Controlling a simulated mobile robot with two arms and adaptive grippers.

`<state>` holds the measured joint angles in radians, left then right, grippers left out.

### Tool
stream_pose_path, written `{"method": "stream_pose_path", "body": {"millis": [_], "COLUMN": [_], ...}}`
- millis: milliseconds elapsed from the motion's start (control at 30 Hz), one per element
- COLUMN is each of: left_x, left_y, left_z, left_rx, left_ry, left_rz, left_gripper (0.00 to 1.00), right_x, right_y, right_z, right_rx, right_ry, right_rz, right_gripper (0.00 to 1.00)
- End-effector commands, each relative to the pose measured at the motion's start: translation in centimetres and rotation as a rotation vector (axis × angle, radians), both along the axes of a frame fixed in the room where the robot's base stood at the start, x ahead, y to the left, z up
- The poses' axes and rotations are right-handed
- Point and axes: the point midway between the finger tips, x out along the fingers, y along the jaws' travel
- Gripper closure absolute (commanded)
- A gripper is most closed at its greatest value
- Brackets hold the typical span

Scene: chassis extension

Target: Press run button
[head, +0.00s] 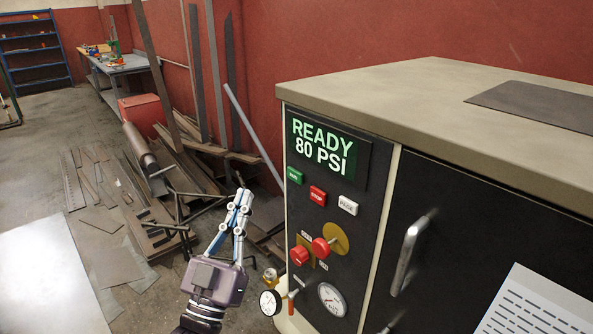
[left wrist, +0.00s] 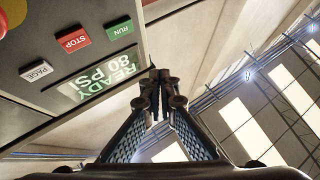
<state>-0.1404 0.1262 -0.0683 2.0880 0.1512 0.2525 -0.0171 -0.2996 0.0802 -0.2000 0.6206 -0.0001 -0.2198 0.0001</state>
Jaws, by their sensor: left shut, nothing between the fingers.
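The green run button (head: 295,175) sits at the upper left of the dark control panel, below the display (head: 322,150) reading "READY 80 PSI". The red stop button (head: 317,196) and white page button (head: 348,205) are beside it. In the left wrist view, the run button (left wrist: 120,29), stop button (left wrist: 73,41) and page button (left wrist: 37,71) appear upside down. My left gripper (head: 242,193) is shut and empty, left of the panel and apart from the buttons. Its fingertips (left wrist: 156,75) are together in the wrist view. My right gripper is not in view.
Below the buttons are red knobs (head: 320,247), a white gauge (head: 332,299) and another gauge (head: 270,302). A cabinet door handle (head: 408,252) juts out at right. Scrap metal (head: 165,200) lies against the red wall. Open floor (head: 45,170) is at far left.

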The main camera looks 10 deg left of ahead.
Motion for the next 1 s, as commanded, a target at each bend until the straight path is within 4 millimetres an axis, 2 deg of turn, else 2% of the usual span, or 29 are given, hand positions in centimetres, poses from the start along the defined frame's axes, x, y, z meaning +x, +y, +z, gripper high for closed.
{"method": "stream_pose_path", "body": {"millis": [467, 1000], "left_x": [0.3, 5.6], "left_y": [-0.3, -4.4], "left_z": [0.2, 0.2], "left_rx": [-0.002, -0.003], "left_ry": [-0.005, -0.007], "left_rz": [0.000, 0.000], "left_gripper": [1.00, 1.00], "right_x": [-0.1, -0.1], "right_y": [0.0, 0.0], "right_z": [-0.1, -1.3], "right_rx": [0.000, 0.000], "right_ry": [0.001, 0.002], "right_rz": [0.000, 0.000], "right_gripper": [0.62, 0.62]}}
